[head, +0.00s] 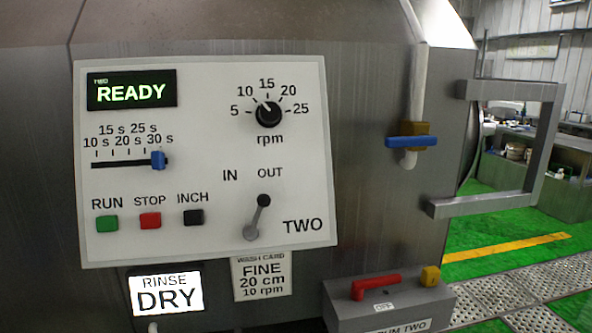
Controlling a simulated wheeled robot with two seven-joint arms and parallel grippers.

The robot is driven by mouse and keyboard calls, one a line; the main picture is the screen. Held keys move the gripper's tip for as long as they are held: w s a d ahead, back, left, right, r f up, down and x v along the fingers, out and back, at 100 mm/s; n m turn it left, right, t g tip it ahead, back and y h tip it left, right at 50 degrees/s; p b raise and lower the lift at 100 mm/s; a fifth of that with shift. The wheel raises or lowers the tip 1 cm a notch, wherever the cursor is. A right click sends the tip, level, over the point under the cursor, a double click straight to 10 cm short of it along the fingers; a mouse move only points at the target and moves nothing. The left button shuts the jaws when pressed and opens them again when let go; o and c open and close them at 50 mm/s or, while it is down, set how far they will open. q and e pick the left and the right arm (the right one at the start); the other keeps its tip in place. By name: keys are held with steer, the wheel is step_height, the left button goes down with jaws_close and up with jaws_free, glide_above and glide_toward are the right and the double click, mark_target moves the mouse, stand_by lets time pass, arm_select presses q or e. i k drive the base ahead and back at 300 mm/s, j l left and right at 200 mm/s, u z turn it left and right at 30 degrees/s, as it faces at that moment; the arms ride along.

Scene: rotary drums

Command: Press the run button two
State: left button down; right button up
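The green RUN button (107,223) is at the lower left of the white control panel (205,245) marked TWO, under the word RUN. The panel's display (132,90) reads "TWO READY". A red STOP button (150,220) and a black INCH button (194,217) sit in a row to its right. Nothing covers the buttons. Neither of my grippers shows in the head view.
The panel also has a blue slider (158,160) near 30 s, an rpm knob (268,114) and an IN/OUT lever (258,216). A blue-handled valve (411,141), a grey handle frame (541,140) and a red-handled box (390,310) stand to the right.

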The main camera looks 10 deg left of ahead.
mark_target(105, 223)
steer(key=u, duration=1.35)
